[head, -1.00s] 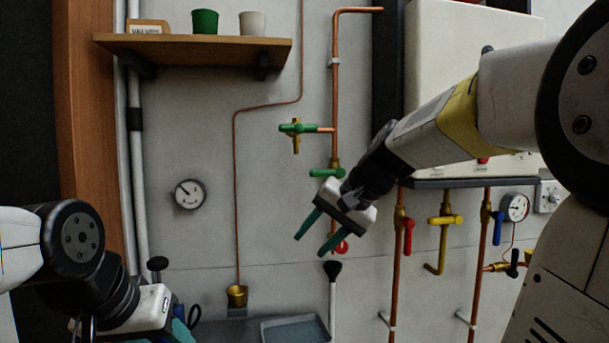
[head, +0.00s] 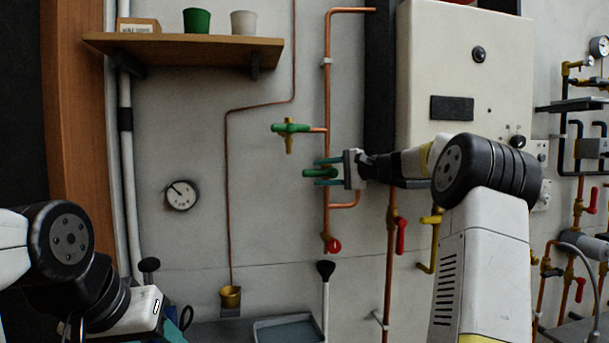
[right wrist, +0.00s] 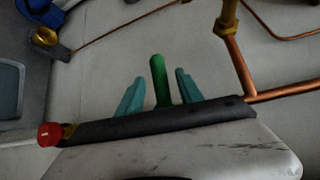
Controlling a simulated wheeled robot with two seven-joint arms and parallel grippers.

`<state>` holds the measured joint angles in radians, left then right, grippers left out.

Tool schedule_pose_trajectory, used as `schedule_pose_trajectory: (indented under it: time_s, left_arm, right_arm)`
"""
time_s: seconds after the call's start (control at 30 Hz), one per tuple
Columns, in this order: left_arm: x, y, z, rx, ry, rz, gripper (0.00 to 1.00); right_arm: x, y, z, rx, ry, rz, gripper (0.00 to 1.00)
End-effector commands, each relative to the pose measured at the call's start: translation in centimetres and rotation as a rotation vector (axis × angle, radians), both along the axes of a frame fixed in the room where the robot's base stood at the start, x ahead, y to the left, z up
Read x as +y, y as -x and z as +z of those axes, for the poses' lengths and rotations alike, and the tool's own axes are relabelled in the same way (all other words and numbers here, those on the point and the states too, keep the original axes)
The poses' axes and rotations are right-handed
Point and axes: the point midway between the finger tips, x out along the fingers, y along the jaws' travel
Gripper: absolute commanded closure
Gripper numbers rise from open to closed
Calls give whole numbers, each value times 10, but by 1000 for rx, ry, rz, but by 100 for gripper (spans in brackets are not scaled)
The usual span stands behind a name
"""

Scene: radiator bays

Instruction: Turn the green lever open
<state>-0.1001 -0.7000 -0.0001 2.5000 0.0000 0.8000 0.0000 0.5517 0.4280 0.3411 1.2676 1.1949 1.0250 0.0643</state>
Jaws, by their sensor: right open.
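A green lever (head: 314,173) sits on the copper pipe (head: 327,100) in the middle of the head view, pointing left. My right gripper (head: 318,172) has come in from the right, with one teal finger above the lever and one below. In the right wrist view the green lever (right wrist: 158,80) stands between the two open fingers (right wrist: 160,76), with a gap on both sides. A second green handle (head: 290,128) sits on a brass tap just above. My left gripper (head: 174,330) is low at the left, mostly cut off, its jaws unclear.
A red knob (head: 333,245) is on the pipe below. A white boiler (head: 465,75) hangs at the right, with red (head: 401,236) and yellow (head: 432,219) levers under it. A gauge (head: 181,195) is on the wall and a shelf (head: 180,47) above.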

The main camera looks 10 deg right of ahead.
Motion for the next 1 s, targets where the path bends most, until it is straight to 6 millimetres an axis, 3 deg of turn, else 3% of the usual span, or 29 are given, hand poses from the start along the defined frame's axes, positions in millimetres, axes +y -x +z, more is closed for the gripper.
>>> schedule_pose_trajectory:
  time_s: [0.2,0.5,0.53,0.73,1.0]
  left_arm:
    - [0,0,0,0,0,0,49]
    - [0,0,0,0,0,0,49]
    - [0,0,0,0,0,0,49]
    - [0,0,0,0,0,0,49]
    - [0,0,0,0,0,0,49]
  right_arm:
    - [18,-16,-3,-1,0,1,57]
    - [20,-18,-4,0,1,0,57]
    - [20,-18,-4,0,1,0,59]
    - [20,-18,-4,0,1,0,98]
    - [20,-18,-4,0,1,0,100]
